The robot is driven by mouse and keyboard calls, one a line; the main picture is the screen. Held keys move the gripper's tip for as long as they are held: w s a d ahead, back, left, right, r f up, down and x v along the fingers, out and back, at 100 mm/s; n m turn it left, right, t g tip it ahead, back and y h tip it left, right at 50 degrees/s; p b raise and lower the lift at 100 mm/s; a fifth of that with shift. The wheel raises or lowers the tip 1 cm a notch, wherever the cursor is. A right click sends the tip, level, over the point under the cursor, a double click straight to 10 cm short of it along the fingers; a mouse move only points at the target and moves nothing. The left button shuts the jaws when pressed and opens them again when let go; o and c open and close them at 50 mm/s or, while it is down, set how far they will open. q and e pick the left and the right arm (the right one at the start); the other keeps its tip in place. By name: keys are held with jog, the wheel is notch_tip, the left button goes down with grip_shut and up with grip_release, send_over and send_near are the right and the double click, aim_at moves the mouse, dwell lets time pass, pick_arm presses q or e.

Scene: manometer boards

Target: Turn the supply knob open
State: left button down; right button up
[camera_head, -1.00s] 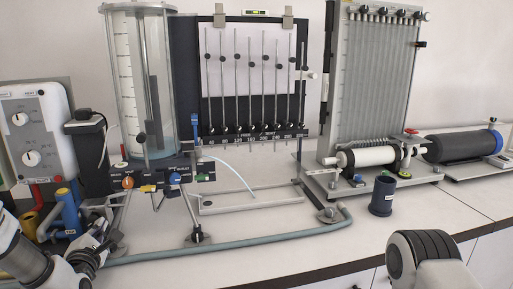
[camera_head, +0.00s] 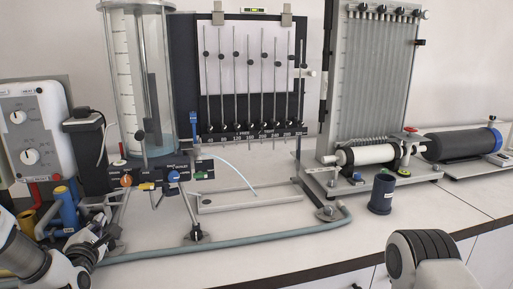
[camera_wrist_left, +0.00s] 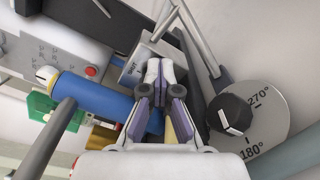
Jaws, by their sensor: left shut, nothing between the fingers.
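A black knob (camera_wrist_left: 230,113) with a white mark sits on a round grey dial (camera_wrist_left: 272,128) printed 270° and 180°, right of my left gripper in the left wrist view. I cannot read a label naming it the supply knob. My left gripper (camera_wrist_left: 160,72) is shut and empty, its fingertips together in front of a grey labelled block (camera_wrist_left: 138,58) and apart from the knob. In the head view my left gripper (camera_head: 104,243) is low at the left, beside the pipework.
A panel with an orange knob (camera_head: 126,181), a blue knob (camera_head: 174,176) and a green one (camera_head: 201,174) stands below the clear cylinder (camera_head: 140,80). A blue pipe (camera_head: 66,208) is close to my left gripper. A dark cup (camera_head: 381,194) stands on the bench at right.

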pick_arm(q)
jog(key=shift+a+r, duration=0.15)
jog(key=shift+s+a+r+b, duration=0.1)
jog(key=shift+a+r+b, duration=0.3)
jog(key=shift+r+b, duration=0.35)
jog(key=shift+r, duration=0.2)
dwell(0.3)
